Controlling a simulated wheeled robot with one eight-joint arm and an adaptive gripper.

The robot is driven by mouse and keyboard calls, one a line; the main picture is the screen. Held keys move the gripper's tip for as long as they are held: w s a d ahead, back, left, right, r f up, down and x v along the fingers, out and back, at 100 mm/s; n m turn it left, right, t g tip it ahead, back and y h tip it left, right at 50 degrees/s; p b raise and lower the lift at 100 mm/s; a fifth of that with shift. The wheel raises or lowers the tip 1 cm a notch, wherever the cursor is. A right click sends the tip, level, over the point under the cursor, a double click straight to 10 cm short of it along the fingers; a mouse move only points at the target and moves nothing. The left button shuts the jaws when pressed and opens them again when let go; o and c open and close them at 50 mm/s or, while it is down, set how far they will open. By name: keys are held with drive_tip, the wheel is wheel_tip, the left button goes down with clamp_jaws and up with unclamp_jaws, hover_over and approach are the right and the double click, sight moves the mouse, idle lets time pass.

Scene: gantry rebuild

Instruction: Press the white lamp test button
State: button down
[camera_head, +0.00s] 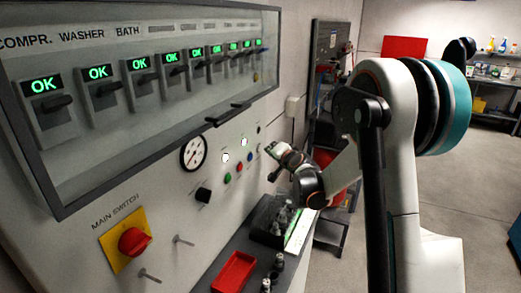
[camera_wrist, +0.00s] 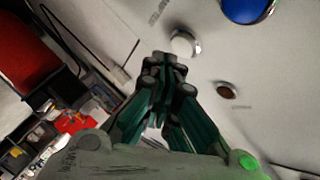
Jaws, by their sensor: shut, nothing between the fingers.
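The white button (camera_wrist: 185,43) is a round pale cap in a metal ring on the grey panel, in the upper middle of the wrist view. My gripper (camera_wrist: 165,62) is shut and empty, its fingertips close to the lower left of the button in that view. I cannot tell whether they touch it. In the head view my gripper (camera_head: 271,149) is at the panel, just right of the blue button (camera_head: 250,156). I cannot make out the white button clearly there.
The blue button also shows in the wrist view (camera_wrist: 243,10). A red button (camera_head: 239,167) and green button (camera_head: 228,177) sit left of it, under two bright white lamps (camera_head: 235,150). A gauge (camera_head: 193,153) and red main switch (camera_head: 134,241) are farther left. A shelf with a red tray (camera_head: 234,272) juts out below.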

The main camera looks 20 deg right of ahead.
drive_tip(key=shift+w+a, duration=0.1)
drive_tip(key=shift+w+a, duration=0.2)
drive_tip(key=shift+w+a, duration=0.3)
idle(1.1)
drive_tip(key=shift+s+d+b, duration=0.1)
drive_tip(key=shift+b, duration=0.2)
drive_tip(key=shift+s+d, duration=0.45)
drive_tip(key=shift+s, duration=0.05)
drive_tip(key=shift+s+d+b, duration=0.4)
drive_tip(key=shift+s+d, duration=1.35)
